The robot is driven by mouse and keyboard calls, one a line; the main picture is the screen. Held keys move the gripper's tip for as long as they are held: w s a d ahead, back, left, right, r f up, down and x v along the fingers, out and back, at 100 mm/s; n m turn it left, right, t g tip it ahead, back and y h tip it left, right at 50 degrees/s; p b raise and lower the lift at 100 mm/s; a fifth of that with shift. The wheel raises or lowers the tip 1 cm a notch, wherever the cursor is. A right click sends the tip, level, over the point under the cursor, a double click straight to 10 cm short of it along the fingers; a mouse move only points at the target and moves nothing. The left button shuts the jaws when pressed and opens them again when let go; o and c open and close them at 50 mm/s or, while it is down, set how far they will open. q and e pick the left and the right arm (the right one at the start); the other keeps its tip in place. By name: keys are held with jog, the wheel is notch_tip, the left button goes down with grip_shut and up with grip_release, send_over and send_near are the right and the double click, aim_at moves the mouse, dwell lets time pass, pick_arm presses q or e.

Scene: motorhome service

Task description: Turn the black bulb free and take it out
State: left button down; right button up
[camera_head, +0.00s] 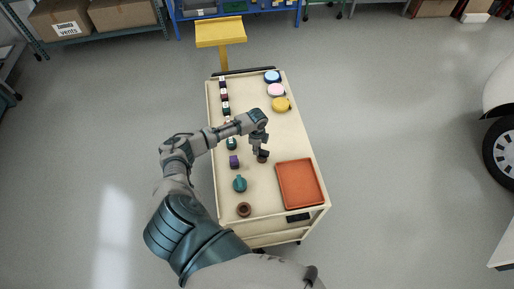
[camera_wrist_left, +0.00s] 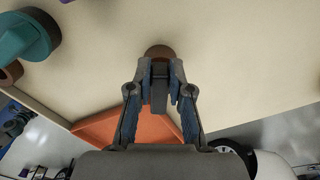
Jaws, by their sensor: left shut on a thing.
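My left gripper (camera_head: 260,147) reaches down over the middle of the cream cart top. It is shut on the black bulb (camera_head: 264,153), a small dark piece above a brown round socket (camera_head: 262,160). In the left wrist view, the two fingers of the gripper (camera_wrist_left: 160,75) close on the dark bulb (camera_wrist_left: 159,96). The brown socket (camera_wrist_left: 158,51) shows just beyond the fingertips. The fingers hide part of the bulb, and I cannot tell whether it still sits in the socket. My right gripper is not in view.
An orange tray (camera_head: 301,184) lies at the cart's near right. A teal bulb (camera_head: 240,184), a purple piece (camera_head: 234,162) and an empty-looking brown ring (camera_head: 244,209) stand left of it. Yellow (camera_head: 281,105), pink (camera_head: 276,90) and blue (camera_head: 272,76) round pieces stand far right.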

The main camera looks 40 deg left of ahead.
pick_arm(q)
jog(key=shift+f, duration=0.3)
jog(key=c, duration=1)
grip_release()
jog(key=shift+r, duration=0.25)
notch_tip(320, 180, up, 12)
jog(key=shift+f, duration=0.25)
